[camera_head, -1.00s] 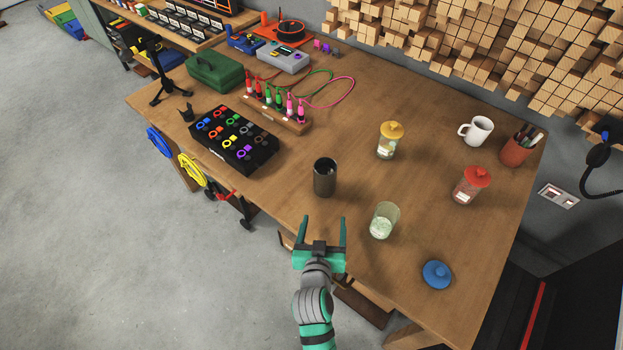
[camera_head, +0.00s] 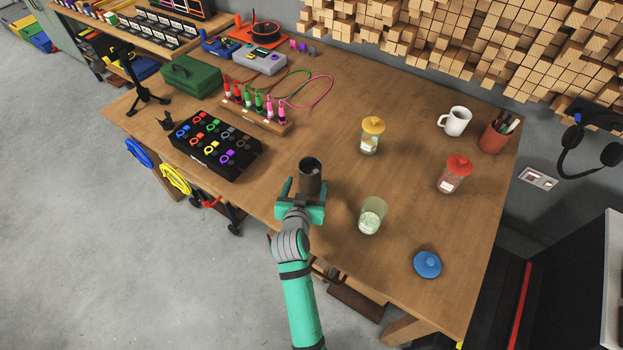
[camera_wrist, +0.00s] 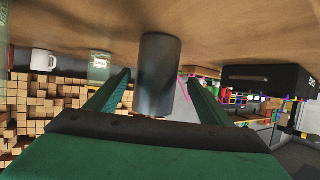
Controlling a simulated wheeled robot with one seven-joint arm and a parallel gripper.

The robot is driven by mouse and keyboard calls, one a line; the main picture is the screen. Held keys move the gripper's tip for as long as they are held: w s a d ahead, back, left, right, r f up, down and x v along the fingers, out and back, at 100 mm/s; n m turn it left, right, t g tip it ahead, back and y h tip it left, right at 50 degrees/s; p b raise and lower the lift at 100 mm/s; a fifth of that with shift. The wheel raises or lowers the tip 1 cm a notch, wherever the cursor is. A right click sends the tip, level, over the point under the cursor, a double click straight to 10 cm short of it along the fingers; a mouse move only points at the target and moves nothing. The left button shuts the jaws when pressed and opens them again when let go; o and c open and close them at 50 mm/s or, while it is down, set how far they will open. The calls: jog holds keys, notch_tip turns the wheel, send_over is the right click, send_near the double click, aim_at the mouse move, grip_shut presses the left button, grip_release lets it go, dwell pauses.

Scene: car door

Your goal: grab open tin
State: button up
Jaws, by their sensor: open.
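The open tin (camera_head: 310,175) is a dark grey cylinder standing upright on the wooden workbench, its top open. My gripper (camera_head: 303,190) is open, with its fingers on either side of the tin at the bench's front edge. In the wrist view, which is upside down, the tin (camera_wrist: 157,72) stands between the two green fingers. A gap shows between the tin and each finger there. Part of the tin's lower side is hidden by my gripper in the head view.
A glass jar (camera_head: 372,214) without a lid stands right of the tin, with a blue lid (camera_head: 427,264) farther right. Yellow-lidded (camera_head: 371,136) and red-lidded (camera_head: 453,175) jars stand behind. A black box of coloured rings (camera_head: 212,145) is to the left.

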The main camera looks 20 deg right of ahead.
jog(key=x, duration=0.5)
jog(key=shift+s+d+f, duration=0.2)
jog(key=c, duration=1.4)
